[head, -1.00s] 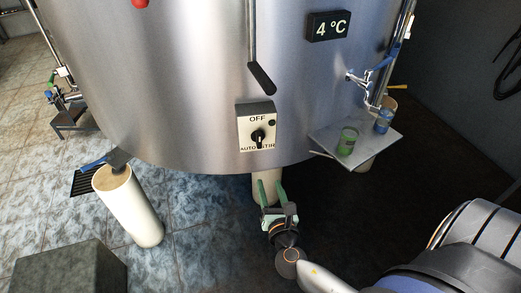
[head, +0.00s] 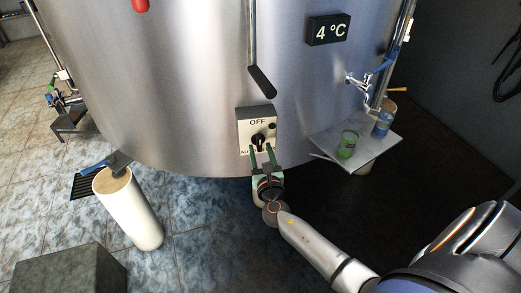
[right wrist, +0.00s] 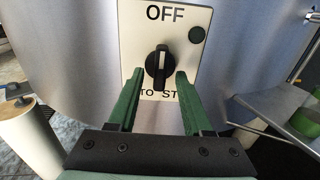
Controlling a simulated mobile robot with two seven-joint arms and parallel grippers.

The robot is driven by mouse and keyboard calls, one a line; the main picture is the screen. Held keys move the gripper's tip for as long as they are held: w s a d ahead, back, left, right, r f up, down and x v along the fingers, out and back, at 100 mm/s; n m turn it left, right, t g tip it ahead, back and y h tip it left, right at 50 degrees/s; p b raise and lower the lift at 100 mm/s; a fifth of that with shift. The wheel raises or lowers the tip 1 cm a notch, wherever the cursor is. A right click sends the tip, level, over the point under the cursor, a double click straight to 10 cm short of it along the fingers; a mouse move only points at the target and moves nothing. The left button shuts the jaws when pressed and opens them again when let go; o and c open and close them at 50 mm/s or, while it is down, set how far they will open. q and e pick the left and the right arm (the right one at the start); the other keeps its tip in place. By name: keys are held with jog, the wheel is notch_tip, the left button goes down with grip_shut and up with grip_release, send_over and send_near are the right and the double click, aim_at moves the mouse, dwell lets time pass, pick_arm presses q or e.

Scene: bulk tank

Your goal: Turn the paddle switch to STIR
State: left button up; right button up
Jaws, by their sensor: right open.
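The paddle switch (head: 258,139) is a black knob on a pale control plate (head: 244,122) on the front of the steel tank. In the right wrist view the knob (right wrist: 158,66) stands about upright, below OFF and above the partly covered AUTO and STIR labels. My right gripper (head: 263,151) is open, its green fingers pointing up at the plate's lower part. In the right wrist view the two fingers (right wrist: 156,82) stand either side of and below the knob, apart from it, with nothing between them. My left gripper is not in view.
A shelf (head: 372,148) with a green cup (head: 347,144) and a blue cup (head: 384,122) is right of the switch, below a tap. A black-ended lever (head: 262,82) hangs above the plate. A pale post (head: 128,208) stands at left.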

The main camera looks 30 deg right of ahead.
jog(key=shift+w+d, duration=0.15)
jog(key=shift+w, duration=0.1)
jog(key=shift+c, duration=0.3)
grip_shut()
